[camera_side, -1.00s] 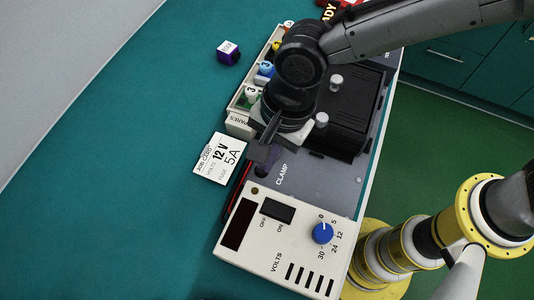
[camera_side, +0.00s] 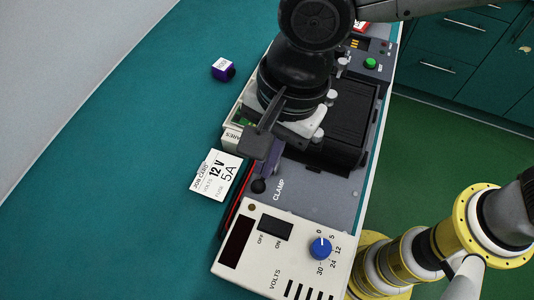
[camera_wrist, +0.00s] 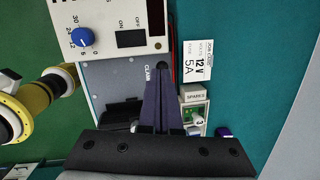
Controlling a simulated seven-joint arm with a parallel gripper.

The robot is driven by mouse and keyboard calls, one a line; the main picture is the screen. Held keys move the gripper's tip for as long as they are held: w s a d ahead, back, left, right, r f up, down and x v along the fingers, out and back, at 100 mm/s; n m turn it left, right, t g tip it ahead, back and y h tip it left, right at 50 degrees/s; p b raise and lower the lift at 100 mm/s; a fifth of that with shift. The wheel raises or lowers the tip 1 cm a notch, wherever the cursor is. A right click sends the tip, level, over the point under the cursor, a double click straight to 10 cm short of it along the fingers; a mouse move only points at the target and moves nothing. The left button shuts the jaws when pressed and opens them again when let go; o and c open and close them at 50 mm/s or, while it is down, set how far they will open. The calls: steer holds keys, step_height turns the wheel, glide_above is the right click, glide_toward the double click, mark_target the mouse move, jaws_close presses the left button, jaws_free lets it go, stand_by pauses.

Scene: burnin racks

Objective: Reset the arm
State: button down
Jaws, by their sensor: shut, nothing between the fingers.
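My gripper (camera_side: 267,170) points down over the bench fixture, close to the word CLAMP. Its dark purple fingers are together and empty; they also show in the wrist view (camera_wrist: 165,75). A small black knob (camera_side: 259,186) is just beside the fingertips in the side view; I cannot tell whether they touch. My wrist and gripper body hide much of the grey fixture (camera_side: 325,198) and the parts tray behind them.
A white power supply (camera_side: 230,262) with a blue VOLTS knob (camera_side: 320,248) stands in front. A job card (camera_side: 217,175) reading 12 V, 5A lies left. A purple block (camera_side: 223,69) sits farther back. A black ribbed unit (camera_side: 345,125) and green button (camera_side: 370,63) are right.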

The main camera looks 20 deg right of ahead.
steer(key=w+d+r+m+t, duration=0.1)
steer(key=w+d+r+m, duration=0.2)
steer(key=w+d+r, duration=0.4)
steer(key=d+r+t, duration=0.2)
steer(key=d, duration=0.6)
steer(key=d+r+t, duration=0.1)
steer(key=d+r, duration=0.2)
steer(key=d, duration=0.6)
steer(key=s+d+f+n+t+h, duration=0.15)
steer(key=s+d, duration=0.45)
steer(key=d, duration=0.6)
steer(key=s+d+f+n, duration=0.4)
steer(key=s+f+n, duration=0.2)
steer(key=n, duration=0.6)
steer(key=shift+s+d+f+h, duration=0.15)
steer(key=shift+s+f+h, duration=0.15)
steer(key=shift+s+h, duration=0.25)
steer(key=shift+s, duration=0.1)
